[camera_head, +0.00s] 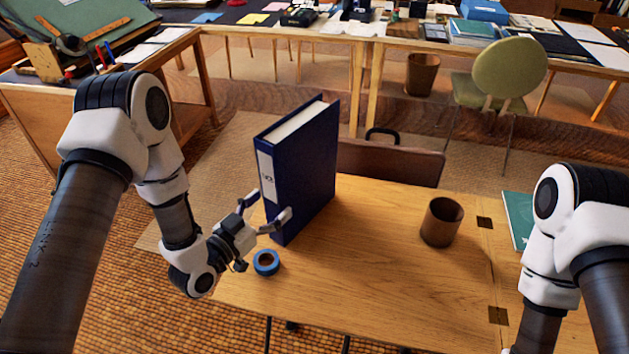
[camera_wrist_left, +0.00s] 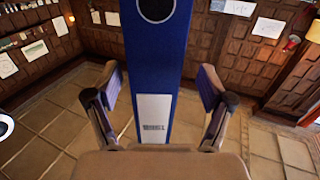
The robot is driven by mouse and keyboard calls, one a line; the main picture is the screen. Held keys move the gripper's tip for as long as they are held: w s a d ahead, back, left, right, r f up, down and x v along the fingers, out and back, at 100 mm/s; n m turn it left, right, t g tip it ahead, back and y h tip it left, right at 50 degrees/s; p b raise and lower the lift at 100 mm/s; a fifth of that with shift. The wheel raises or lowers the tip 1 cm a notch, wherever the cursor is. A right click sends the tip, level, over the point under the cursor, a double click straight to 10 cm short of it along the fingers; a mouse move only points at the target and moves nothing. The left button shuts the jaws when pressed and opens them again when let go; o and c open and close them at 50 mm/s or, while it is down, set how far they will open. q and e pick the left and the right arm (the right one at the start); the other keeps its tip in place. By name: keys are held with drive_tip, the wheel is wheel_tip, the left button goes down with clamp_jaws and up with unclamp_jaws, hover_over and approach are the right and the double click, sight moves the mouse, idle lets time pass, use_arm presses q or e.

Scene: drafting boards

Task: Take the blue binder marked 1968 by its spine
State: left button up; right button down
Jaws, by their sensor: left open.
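The blue binder (camera_head: 310,160) stands upright on the wooden table, its spine facing the left arm. The spine carries a white label (camera_head: 266,176) whose marking I cannot read clearly. In the left wrist view the blue spine (camera_wrist_left: 157,60) fills the middle, with a dark round finger hole at the top and the label low down. My left gripper (camera_head: 265,210) is open at the lower part of the spine. In the left wrist view its fingers (camera_wrist_left: 159,88) show on either side of the spine, with gaps; nothing is held. My right gripper is out of view.
A blue tape roll (camera_head: 266,262) lies on the table just below the left gripper. A brown cup (camera_head: 441,222) stands to the right, and a green book (camera_head: 519,218) lies beyond it. A brown case (camera_head: 390,163) is behind the binder. The table's front middle is clear.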

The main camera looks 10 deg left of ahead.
sight(302, 173)
use_arm(q)
drive_tip(key=shift+w+d+r+p, duration=0.3)
drive_tip(key=shift+w+d+r, duration=0.2)
drive_tip(key=shift+r, duration=0.25)
drive_tip(key=x, duration=0.5)
drive_tip(key=shift+w+d+f+p, duration=0.1)
drive_tip(key=shift+f+p, duration=0.1)
drive_tip(key=shift+p, duration=0.15)
drive_tip(key=shift+s+r, duration=0.1)
drive_tip(key=shift+s, duration=0.1)
drive_tip(key=shift+c, duration=0.3)
clamp_jaws()
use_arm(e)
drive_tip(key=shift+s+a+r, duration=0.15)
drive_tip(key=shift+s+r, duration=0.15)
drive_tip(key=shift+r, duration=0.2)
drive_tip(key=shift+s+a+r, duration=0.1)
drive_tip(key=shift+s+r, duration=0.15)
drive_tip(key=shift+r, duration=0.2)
